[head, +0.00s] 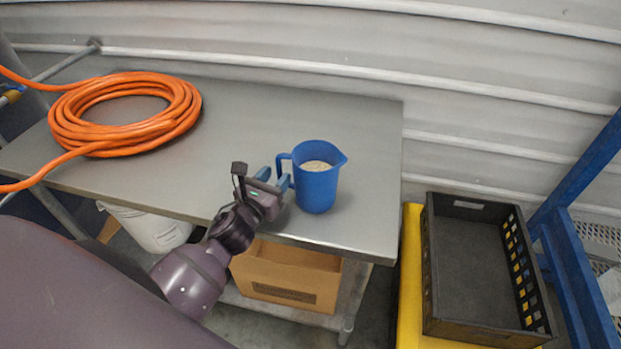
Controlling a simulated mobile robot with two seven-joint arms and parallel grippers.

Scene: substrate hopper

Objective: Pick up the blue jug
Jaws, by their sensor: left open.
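The blue jug (318,188) stands upright on the grey metal table near its front right corner. It holds a pale grainy material. Its handle points left and its spout points right. My left gripper (283,182) is open at the jug's left side, with its fingertips close to the handle. I cannot tell whether the fingers touch the handle. My right gripper is not in view.
A coiled orange hose (125,112) lies on the left of the table (240,120). A black crate (470,265) sits on a yellow surface (408,300) at right. A cardboard box (285,277) and white bucket (155,230) are below. The table's middle is clear.

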